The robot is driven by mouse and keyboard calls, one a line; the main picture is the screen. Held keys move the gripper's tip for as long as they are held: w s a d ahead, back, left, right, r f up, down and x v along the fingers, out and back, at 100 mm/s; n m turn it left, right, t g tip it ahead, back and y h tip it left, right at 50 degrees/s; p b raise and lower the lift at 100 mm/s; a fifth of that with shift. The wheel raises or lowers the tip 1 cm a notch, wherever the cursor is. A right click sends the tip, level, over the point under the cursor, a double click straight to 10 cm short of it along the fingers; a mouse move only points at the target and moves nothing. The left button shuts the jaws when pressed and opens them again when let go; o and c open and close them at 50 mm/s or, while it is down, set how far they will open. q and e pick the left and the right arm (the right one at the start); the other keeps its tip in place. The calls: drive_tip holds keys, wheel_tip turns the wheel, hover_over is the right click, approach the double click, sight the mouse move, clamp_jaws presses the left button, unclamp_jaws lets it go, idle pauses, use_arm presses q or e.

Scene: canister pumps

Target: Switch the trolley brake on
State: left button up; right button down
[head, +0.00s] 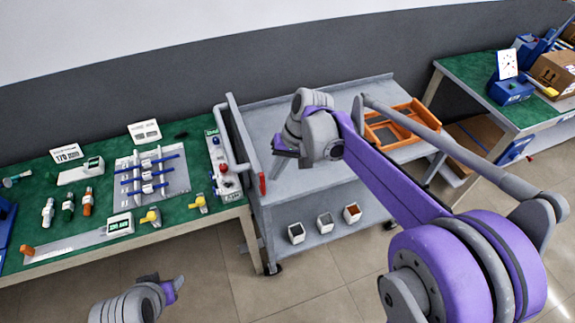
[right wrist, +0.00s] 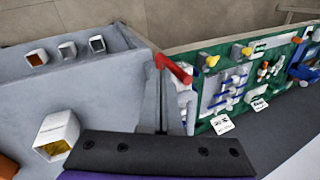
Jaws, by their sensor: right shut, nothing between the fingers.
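The grey trolley (head: 345,174) stands between two green-topped benches, with a raised handle frame at its left end. A red lever (head: 262,183), which looks like the brake, sits at the trolley's front left corner. The lever also shows in the right wrist view (right wrist: 174,68), sticking out from the end frame. My right gripper (head: 280,158) is shut and empty, over the left part of the upper shelf, apart from the lever and to its upper right. My left gripper (head: 176,284) is partly in view at the bottom left, and its jaws cannot be made out.
An orange tray (head: 390,133) is on the upper shelf. A white container with yellow contents (right wrist: 58,133) shows there in the wrist view. Several small pots, one of them (head: 325,223), stand on the lower shelf. The left bench (head: 85,215) holds fittings. The floor before the trolley is clear.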

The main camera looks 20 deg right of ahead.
drive_tip(key=shift+a, duration=0.15)
use_arm(q)
drive_tip(key=shift+r, duration=0.1)
use_arm(e)
drive_tip(key=shift+a, duration=0.15)
drive_tip(key=shift+a+r+h, duration=0.1)
drive_tip(key=shift+a+h, duration=0.1)
drive_tip(key=shift+h, duration=0.2)
drive_tip(key=shift+a, duration=0.15)
use_arm(q)
drive_tip(key=f+b, duration=0.1)
drive_tip(key=s+f+b, duration=0.1)
drive_tip(key=f, duration=0.1)
drive_tip(key=shift+s+d+f, duration=0.1)
drive_tip(key=shift+s+f, duration=0.1)
drive_tip(key=shift+f, duration=0.05)
use_arm(e)
drive_tip(key=a+f+h, duration=0.2)
drive_tip(key=a+h, duration=0.6)
drive_tip(key=a, duration=0.1)
drive_tip(key=shift+s+a+f+h, duration=0.25)
drive_tip(key=shift+a+f+h, duration=0.05)
drive_tip(key=shift+f, duration=0.05)
use_arm(q)
drive_tip(key=shift+b, duration=0.3)
use_arm(e)
drive_tip(key=shift+f, duration=0.1)
